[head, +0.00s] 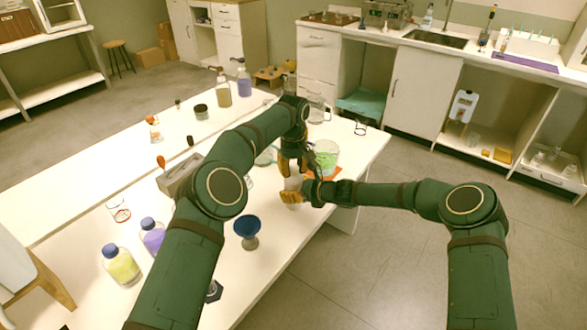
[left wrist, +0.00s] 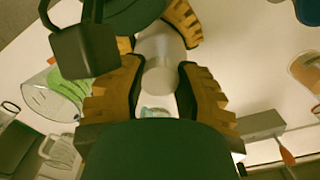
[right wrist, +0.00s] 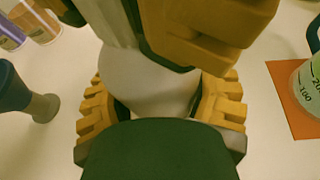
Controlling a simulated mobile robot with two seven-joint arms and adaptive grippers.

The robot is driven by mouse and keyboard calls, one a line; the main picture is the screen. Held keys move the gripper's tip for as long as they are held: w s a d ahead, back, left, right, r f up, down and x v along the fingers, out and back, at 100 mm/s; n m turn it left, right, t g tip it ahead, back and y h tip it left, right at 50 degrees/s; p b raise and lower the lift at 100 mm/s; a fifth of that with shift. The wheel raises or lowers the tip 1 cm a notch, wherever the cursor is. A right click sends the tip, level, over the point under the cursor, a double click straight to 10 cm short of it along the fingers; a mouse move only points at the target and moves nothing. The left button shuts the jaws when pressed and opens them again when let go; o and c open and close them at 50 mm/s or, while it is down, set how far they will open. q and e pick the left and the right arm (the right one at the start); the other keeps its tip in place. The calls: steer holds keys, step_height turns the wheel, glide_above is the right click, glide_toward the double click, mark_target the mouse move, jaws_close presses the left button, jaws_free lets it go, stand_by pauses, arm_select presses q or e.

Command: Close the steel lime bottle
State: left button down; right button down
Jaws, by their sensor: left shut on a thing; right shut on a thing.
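A pale bottle (head: 293,184) stands upright at the table's near right edge, mostly covered by my grippers. It fills the middle of the right wrist view (right wrist: 150,82). My right gripper (head: 292,197) is shut around its body from the right, with a finger on each side. My left gripper (head: 290,168) comes down from above, directly over the bottle. In the left wrist view its fingers (left wrist: 158,82) close around a pale round cap (left wrist: 158,76) at the bottle's top. Whether the cap is seated on the neck is hidden by the fingers.
A beaker of green liquid (head: 326,157) stands on an orange mat (head: 330,175) just right of my grippers. A blue funnel-topped vessel (head: 247,230) stands at the near edge. Blue-capped bottles (head: 122,265) stand at the left.

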arm_select(q)
steer(key=c, duration=0.7)
jaws_free()
steer(key=shift+c, duration=0.2)
steer(key=shift+r, duration=2.25)
steer(key=shift+o, duration=0.5)
steer(key=shift+r+n, duration=1.1)
steer(key=shift+r, duration=0.65)
steer(key=shift+a+f, duration=0.1)
